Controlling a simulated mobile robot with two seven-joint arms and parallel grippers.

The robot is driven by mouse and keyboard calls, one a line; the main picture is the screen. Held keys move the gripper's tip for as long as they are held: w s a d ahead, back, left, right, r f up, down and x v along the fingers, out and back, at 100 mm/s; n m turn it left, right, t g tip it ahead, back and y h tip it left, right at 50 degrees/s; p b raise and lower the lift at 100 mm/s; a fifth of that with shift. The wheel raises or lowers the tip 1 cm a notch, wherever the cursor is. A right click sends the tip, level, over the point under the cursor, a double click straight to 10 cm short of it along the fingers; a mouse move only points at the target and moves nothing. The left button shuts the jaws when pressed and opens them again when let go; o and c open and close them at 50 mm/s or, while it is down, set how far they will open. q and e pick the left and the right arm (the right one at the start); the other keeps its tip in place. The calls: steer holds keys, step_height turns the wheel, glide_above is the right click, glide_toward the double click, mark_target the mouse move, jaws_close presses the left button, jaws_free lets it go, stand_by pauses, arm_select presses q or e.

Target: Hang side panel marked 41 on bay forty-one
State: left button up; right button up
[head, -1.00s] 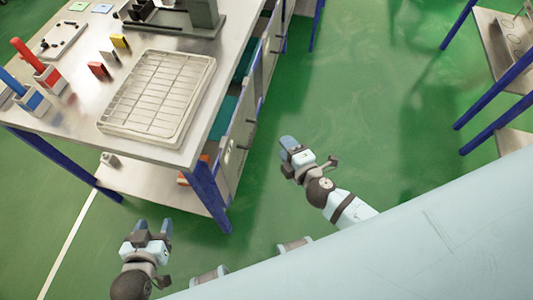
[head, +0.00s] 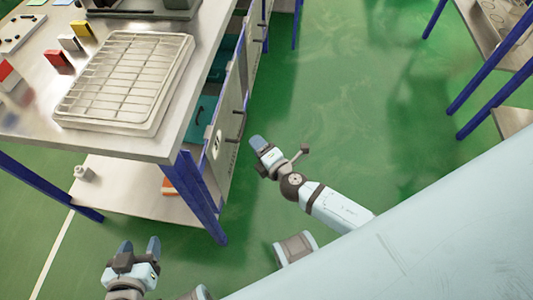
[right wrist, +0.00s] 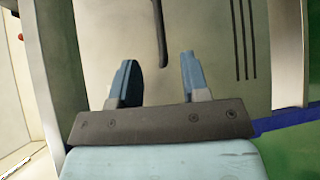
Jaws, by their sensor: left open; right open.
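A pale grey side panel (head: 226,125) stands along the right side of the workbench, seen nearly edge-on in the head view, with a small white label; its marking is too small to read. My right gripper (head: 259,146) is just right of it, open and empty. In the right wrist view a pale panel (right wrist: 206,40) with a dark bar handle (right wrist: 160,32) and dark vertical slots fills the middle. My right gripper's open fingers (right wrist: 158,82) point at it, with the handle's lower end between and beyond them. My left gripper (head: 139,246) is open and empty at bottom left.
The workbench (head: 125,148) has a wire-grid tray (head: 130,80), coloured blocks and a lower shelf (head: 130,190). Its blue leg (head: 200,200) stands between my grippers. Another bench (head: 510,60) is at top right. Green floor between the benches is clear.

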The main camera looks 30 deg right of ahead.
mark_target(242, 128)
steer(key=x, duration=0.8)
steer(key=shift+w+f, duration=0.1)
steer(key=shift+w, duration=0.25)
steer(key=shift+w+a, duration=0.1)
steer(key=shift+w, duration=0.25)
jaws_close()
steer(key=shift+r, duration=0.2)
steer(key=shift+r+p, duration=1.25)
steer(key=shift+r, duration=0.1)
